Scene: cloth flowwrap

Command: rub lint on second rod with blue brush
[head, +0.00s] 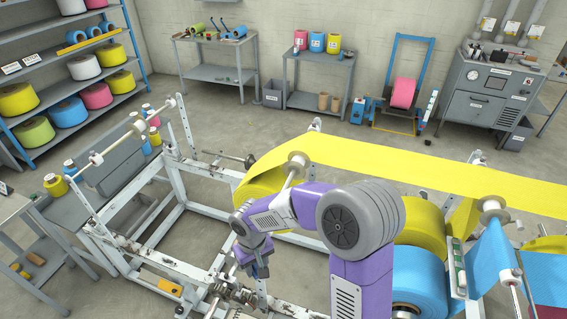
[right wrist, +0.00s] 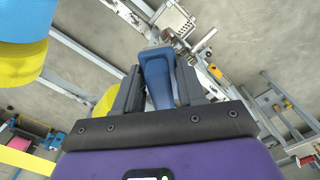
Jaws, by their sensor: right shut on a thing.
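My right gripper (head: 254,264) hangs low over the white machine frame in the head view, left of the yellow film. In the right wrist view my right gripper (right wrist: 158,80) is shut on the blue brush (right wrist: 157,72), whose tapered blue body sits between the fingers. Its bristles cannot be made out. Several rods show: one with a pale roller end (head: 298,160) under the yellow film, one at the right (head: 490,204), and a bare one at the left (head: 130,134). I cannot tell which is the second rod, and lint is not discernible. My left gripper is not in view.
Yellow film (head: 400,172) spans from the middle to the right edge. Large yellow and blue rolls (head: 418,280) stand at the lower right. The white frame (head: 150,262) has open gaps.

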